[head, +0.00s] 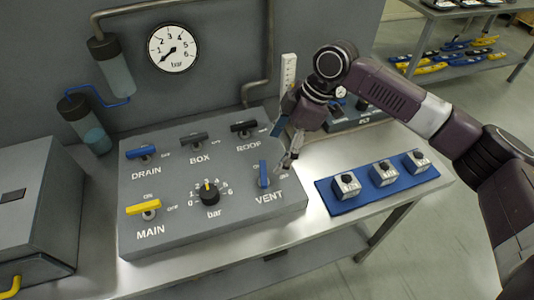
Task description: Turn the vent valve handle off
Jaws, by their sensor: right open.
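The vent valve handle (264,174) is a blue lever at the right end of the grey valve panel (240,228), above the word VENT. It stands roughly upright in the picture, pointing toward its ON label. My right gripper (287,162) is open, just to the right of the vent handle and very close to it. Whether a fingertip touches the handle I cannot tell. The OFF label of this valve is hidden, probably by the gripper. My left gripper is not in view.
The panel also carries the drain (141,152), box (194,137), roof (243,126) and main (143,208) handles and a black bar knob (209,194). A blue mat (347,207) with three small blocks lies right of the panel. A gauge (172,48) hangs behind.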

